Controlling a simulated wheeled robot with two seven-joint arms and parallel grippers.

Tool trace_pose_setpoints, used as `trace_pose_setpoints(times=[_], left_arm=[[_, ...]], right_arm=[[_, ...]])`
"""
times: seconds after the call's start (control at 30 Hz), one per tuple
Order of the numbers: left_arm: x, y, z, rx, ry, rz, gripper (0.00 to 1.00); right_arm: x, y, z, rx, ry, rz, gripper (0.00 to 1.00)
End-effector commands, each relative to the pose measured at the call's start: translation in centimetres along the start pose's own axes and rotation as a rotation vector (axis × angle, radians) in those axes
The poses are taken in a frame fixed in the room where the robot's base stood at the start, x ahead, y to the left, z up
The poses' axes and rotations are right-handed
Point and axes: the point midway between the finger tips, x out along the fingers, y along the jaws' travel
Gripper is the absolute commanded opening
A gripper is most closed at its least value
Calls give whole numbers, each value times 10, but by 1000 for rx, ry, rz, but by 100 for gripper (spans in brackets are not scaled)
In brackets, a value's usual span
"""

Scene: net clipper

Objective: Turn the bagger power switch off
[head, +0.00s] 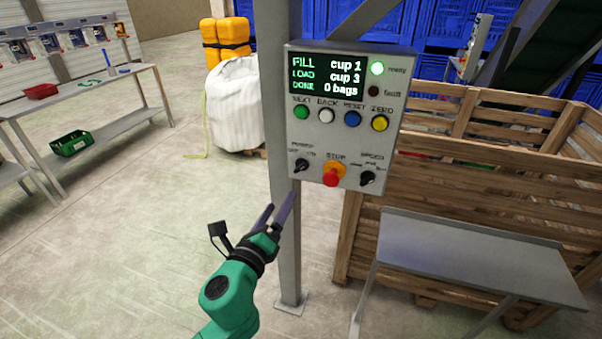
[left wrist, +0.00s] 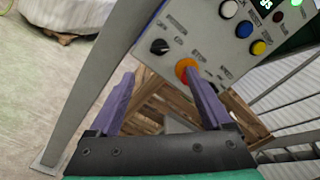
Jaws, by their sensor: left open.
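The bagger control panel (head: 344,118) is a grey box on a grey post. Its power switch (head: 301,165) is a black knob at the lower left, under the POWER label; it also shows in the left wrist view (left wrist: 160,46). I cannot read its exact setting. A red stop button (head: 331,178) on an orange collar is right of it, and a black speed knob (head: 367,178) is farther right. My left gripper (head: 280,207) is open and empty, below and a little left of the power switch, apart from the panel. My right gripper is not in view.
The grey post (head: 283,240) stands right beside my left gripper. A grey metal table (head: 470,255) and wooden crates (head: 440,200) are at the right. A white bulk bag (head: 236,105) stands behind the post.

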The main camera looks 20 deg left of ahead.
Motion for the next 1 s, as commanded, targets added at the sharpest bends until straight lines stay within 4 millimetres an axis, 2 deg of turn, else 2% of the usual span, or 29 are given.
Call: trace_pose_setpoints(times=[0.03, 0.13, 0.3, 0.4, 0.57, 0.8, 0.87, 1.0], left_arm=[[13, -5, 5, -1, -4, -2, 82], [40, -4, 5, -3, -3, -2, 82], [86, -2, 3, -7, -2, 0, 82], [107, -1, 1, -7, -1, 0, 82], [124, 0, 0, -7, 1, 0, 82], [126, 0, 0, -7, 2, 1, 82], [126, 0, 0, -7, 2, 1, 63], [126, 0, 0, -7, 2, 1, 10]], right_arm=[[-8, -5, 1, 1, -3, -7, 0], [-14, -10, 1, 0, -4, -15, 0], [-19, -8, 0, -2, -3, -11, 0], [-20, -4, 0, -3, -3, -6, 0], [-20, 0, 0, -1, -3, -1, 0], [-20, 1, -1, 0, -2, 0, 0], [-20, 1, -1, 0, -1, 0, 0], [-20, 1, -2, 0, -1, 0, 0]])
